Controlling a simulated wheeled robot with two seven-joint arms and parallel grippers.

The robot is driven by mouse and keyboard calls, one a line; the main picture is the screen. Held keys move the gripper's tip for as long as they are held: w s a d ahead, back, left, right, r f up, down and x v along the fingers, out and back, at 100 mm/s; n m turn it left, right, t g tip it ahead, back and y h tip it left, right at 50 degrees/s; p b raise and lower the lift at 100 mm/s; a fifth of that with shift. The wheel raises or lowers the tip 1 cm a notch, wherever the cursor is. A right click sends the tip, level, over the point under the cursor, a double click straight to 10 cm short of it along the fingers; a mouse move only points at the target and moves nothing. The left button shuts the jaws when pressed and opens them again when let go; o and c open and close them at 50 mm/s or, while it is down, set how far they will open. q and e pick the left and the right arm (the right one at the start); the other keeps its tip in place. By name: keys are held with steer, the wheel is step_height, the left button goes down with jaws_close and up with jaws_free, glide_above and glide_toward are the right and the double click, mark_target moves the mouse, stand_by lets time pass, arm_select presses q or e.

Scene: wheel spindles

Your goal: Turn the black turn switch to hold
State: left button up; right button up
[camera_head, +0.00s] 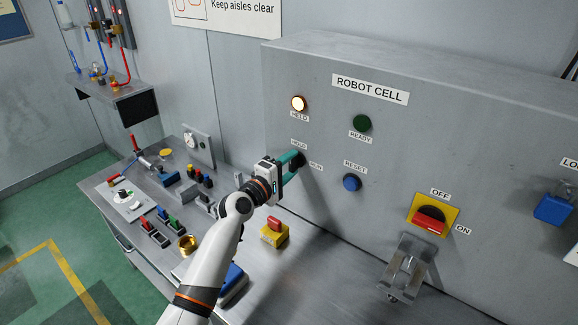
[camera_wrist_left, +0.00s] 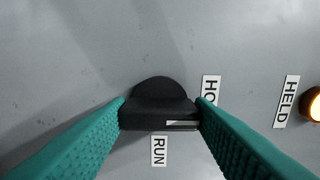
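The black turn switch (camera_wrist_left: 158,112) sits on the grey panel, its bar lying across the left wrist view. A white mark on the bar's right end points toward the HOLD label (camera_wrist_left: 210,88), which is partly hidden by a finger. The RUN label (camera_wrist_left: 159,151) is below the switch there. My left gripper (camera_wrist_left: 161,107) has one teal finger at each end of the bar, with no clear gap between finger and bar. In the head view my left gripper (camera_head: 293,165) reaches the panel and largely hides the switch (camera_head: 300,158). My right gripper is not in view.
The amber HELD lamp (camera_head: 298,103) is lit; the READY lamp (camera_head: 362,122) is dark green. A blue RESET button (camera_head: 351,183) and a red-and-yellow OFF/ON switch (camera_head: 430,218) are to the right. A yellow box with a red switch (camera_head: 273,235) stands below my gripper.

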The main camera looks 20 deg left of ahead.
arm_select(q)
steer(key=o, duration=0.4)
steer(key=b+v, duration=0.2)
steer(key=v, duration=1)
